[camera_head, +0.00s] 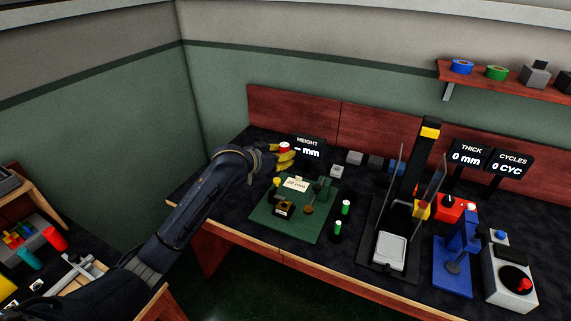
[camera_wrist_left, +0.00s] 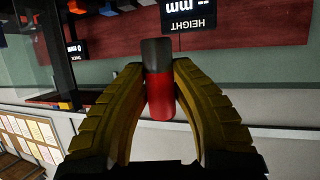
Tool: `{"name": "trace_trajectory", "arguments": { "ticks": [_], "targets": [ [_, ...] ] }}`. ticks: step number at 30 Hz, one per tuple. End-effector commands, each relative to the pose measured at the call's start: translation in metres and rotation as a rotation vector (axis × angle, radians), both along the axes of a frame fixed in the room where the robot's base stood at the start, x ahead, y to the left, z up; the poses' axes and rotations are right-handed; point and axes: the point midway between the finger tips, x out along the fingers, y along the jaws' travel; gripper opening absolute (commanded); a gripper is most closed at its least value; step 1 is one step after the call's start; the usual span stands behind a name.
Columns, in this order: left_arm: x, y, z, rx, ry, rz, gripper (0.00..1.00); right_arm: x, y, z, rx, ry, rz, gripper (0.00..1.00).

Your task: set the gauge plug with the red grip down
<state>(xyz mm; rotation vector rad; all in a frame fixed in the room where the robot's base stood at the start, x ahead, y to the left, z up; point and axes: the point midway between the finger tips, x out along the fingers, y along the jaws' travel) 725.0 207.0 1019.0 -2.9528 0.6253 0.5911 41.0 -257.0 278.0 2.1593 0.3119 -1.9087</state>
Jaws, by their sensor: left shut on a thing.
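The gauge plug with the red grip (camera_wrist_left: 160,97) is between the yellow fingers of my left gripper (camera_wrist_left: 160,88), which is shut on it. In the left wrist view its dark grey end (camera_wrist_left: 155,52) points to the top of the picture. In the head view my left gripper (camera_head: 284,158) holds the plug, its red part (camera_head: 284,147) showing, above the back left of the bench, close to the height display (camera_head: 307,147). The fingers hide part of the plug there. My right gripper is not in view.
A green plate (camera_head: 263,219) with a gauge fixture and a label stands in front of the gripper. Two green-topped plugs (camera_head: 346,207) stand at its right edge. A tall press (camera_head: 428,150), a blue stand (camera_head: 452,281) and a grey box (camera_head: 508,284) fill the right side.

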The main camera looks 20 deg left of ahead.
Motion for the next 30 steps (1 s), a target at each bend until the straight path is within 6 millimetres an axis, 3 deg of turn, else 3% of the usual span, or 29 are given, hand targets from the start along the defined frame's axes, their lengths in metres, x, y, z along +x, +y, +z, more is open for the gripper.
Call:
{"name": "trace_trajectory", "arguments": {
  "ticks": [9,13,23,27,30],
  "targets": [
    [-0.002,0.009,0.011,0.0,-0.002,0.049,0.0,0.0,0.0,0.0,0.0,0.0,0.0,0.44],
    [-0.016,0.013,0.03,-0.002,-0.005,0.123,0.0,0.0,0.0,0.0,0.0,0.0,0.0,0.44],
    [-0.107,0.009,0.042,-0.009,0.0,0.354,0.0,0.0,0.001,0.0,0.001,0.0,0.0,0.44],
    [-0.147,0.008,0.036,-0.009,0.004,0.419,0.0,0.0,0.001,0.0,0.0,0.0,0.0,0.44],
    [-0.163,0.003,0.027,-0.002,0.005,0.427,0.0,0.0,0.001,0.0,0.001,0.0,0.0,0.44]
  ]
}}
